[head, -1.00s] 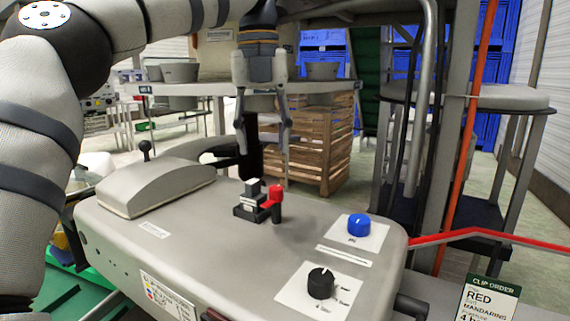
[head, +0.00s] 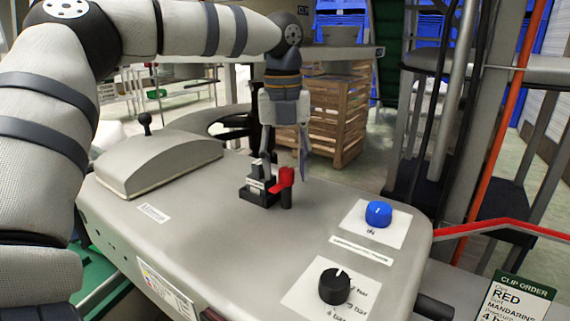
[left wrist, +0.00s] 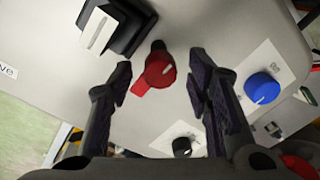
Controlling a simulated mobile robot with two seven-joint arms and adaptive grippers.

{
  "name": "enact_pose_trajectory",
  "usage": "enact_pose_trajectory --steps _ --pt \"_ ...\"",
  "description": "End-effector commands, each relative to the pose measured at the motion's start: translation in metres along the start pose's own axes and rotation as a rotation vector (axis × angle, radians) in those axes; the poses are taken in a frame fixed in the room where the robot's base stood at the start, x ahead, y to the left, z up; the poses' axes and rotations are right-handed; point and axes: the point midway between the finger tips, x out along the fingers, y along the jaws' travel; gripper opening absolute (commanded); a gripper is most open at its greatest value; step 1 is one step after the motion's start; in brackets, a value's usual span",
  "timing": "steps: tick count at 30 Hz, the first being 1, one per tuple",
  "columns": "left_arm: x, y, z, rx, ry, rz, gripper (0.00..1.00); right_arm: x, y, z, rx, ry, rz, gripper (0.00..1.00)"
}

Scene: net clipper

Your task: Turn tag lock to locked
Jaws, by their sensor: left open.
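The red lever knob (head: 282,180), which I take as the tag lock, stands on a dark post on the grey machine top. It is beside a small black block with a pale top (head: 258,183). My left gripper (head: 285,168) points down just above and behind the knob, open and empty. In the left wrist view the red knob (left wrist: 158,70) shows between the two spread fingers (left wrist: 160,82), its handle pointing to the lower left. I see no contact between fingers and knob. My right gripper is not in view.
A blue knob (head: 379,213) and a black dial (head: 335,287) sit on white plates to the right on the grey machine (head: 225,240). A grey domed cover (head: 160,163) is at the left. A clip order sign (head: 517,299) stands at the lower right.

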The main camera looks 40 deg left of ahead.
Motion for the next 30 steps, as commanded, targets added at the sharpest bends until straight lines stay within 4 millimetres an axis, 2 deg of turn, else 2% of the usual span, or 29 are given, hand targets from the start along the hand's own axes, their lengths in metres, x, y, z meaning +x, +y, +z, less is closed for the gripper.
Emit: enact_pose_trajectory --steps 7,8,13,14,23,30 --pt "0.0021 0.0001 0.0002 -0.001 0.0 0.0 0.45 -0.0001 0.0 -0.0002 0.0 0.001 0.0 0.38" --pt "0.0021 0.0001 0.0002 -0.001 0.0 0.0 0.41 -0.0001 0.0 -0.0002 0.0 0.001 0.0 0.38" --pt "0.0019 0.0001 0.0002 -0.001 0.0 0.0 0.02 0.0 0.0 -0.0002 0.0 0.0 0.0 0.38" --pt "0.0019 0.0001 0.0002 -0.001 0.0 0.0 0.0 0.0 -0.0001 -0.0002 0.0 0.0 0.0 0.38" --pt "0.0019 0.0002 0.0004 0.024 0.001 0.001 0.0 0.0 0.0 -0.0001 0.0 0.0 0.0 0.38" --pt "0.002 0.0003 0.0005 0.153 0.006 0.001 0.0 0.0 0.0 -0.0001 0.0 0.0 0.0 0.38"
